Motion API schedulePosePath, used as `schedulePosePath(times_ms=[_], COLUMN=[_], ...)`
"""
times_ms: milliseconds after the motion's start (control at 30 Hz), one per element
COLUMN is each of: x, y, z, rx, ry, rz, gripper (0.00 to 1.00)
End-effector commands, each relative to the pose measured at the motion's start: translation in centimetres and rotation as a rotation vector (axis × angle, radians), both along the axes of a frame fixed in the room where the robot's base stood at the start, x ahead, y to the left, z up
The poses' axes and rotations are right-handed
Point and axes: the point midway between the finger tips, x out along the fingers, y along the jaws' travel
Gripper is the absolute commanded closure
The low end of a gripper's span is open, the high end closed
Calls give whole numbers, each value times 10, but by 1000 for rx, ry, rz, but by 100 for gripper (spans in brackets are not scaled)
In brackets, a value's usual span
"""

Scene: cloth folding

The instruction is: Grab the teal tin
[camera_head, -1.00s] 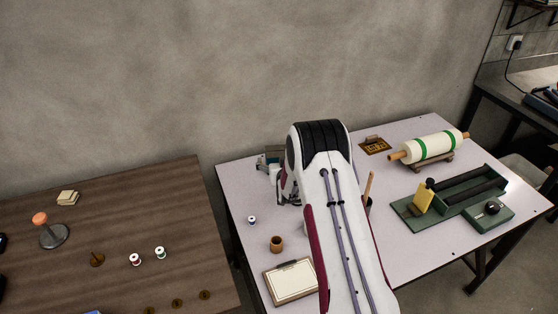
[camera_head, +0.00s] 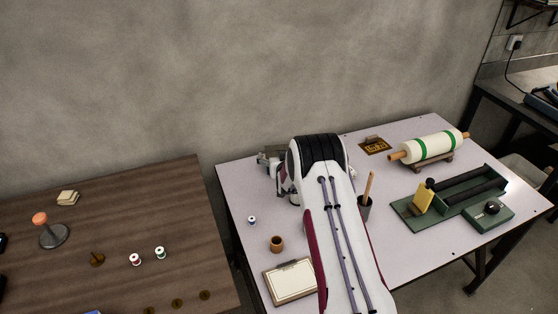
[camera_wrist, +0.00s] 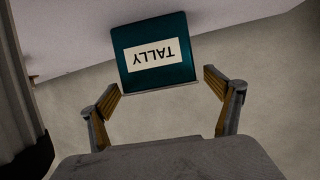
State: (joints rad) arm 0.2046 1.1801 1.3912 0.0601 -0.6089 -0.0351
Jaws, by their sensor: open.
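The teal tin (camera_wrist: 153,80) shows in the wrist view with a pale label reading TALLY, upside down in that picture. It stands on the pale table top, just past and between the fingertips. My gripper (camera_wrist: 163,88) is open, with one finger on each side of the tin's near end. I cannot tell whether either finger touches it. In the head view my arm hides the tin, and only part of my gripper (camera_head: 268,160) shows at the table's back left.
On the light table (camera_head: 400,260) are a clipboard (camera_head: 291,281), a brown cup (camera_head: 277,244), a small spool (camera_head: 252,220), a dark pot with a wooden stick (camera_head: 364,207), a green fixture (camera_head: 450,202) and a fabric roll (camera_head: 430,146). A wall stands behind. The brown table (camera_head: 110,225) is at left.

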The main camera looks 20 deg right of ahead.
Motion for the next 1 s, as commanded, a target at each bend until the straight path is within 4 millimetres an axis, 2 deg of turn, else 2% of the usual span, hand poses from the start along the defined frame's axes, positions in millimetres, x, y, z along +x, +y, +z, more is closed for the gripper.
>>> schedulePosePath(times_ms=[533,567,733,767,1000], x=[1,1,1,1,1], y=[0,0,0,0,0], z=[-1,-1,-1,-1,1], rx=[0,0,0,0,0], ry=[0,0,0,0,-2], rz=[0,0,0,0,0], gripper=[10,12,56,59,59])
